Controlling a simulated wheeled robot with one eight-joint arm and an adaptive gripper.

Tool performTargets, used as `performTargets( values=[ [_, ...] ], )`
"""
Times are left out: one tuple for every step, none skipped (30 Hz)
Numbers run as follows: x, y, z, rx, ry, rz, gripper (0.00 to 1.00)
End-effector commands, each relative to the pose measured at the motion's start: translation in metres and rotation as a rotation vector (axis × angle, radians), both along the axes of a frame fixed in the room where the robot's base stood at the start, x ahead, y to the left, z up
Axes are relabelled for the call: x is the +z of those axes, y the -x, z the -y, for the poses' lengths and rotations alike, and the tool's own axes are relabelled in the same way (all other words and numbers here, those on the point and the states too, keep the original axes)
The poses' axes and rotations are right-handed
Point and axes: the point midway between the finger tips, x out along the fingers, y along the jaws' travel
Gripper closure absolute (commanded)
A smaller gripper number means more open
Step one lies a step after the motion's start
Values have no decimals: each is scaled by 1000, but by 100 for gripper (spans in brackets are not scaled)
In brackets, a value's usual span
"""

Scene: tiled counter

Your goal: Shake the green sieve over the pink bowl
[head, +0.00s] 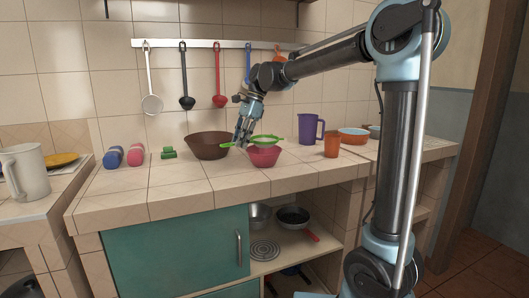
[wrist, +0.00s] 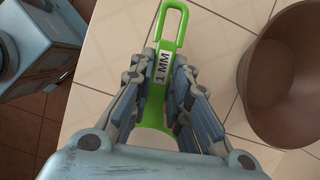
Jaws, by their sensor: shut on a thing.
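The green sieve (head: 266,138) is over the pink bowl (head: 264,157) in the head view, its handle pointing left. My gripper (head: 242,140) is shut on the sieve's handle, left of and above the pink bowl. In the wrist view the flat green handle (wrist: 172,20) with a "1 MM" label lies between the two fingers of my gripper (wrist: 166,100). The sieve's round part is hidden behind my gripper there. I cannot tell whether the sieve touches the bowl's rim or what either holds.
A brown bowl (head: 209,146) stands close behind and left of the pink bowl. A purple jug (head: 308,130) and an orange cup (head: 332,147) stand to the right. Utensils hang from a wall rail (head: 215,43). The front counter (head: 190,180) is clear.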

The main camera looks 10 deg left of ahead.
Motion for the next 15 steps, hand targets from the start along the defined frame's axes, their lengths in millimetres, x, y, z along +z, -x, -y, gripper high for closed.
performTargets(
  values=[
    [0, 5, 5, 0, 0, 0, 100],
    [0, 8, 6, 0, 0, 0, 100],
    [0, 9, 8, 0, 0, 0, 100],
    [0, 9, 7, 0, 0, 0, 100],
    [0, 8, 7, 0, 0, 0, 100],
    [0, 6, 5, 0, 0, 0, 100],
    [0, 3, 3, 0, 0, 0, 100],
    [0, 1, 0, 0, 0, 0, 100],
    [0, -3, -3, 0, 0, 0, 100],
    [0, -6, -5, 0, 0, 0, 100],
    [0, -9, -8, 0, 0, 0, 100],
    [0, -13, -11, 0, 0, 0, 100],
    [0, -15, -13, 0, 0, 0, 100],
    [0, -16, -14, 0, 0, 0, 100],
    [0, -16, -14, 0, 0, 0, 100]
  ],
)
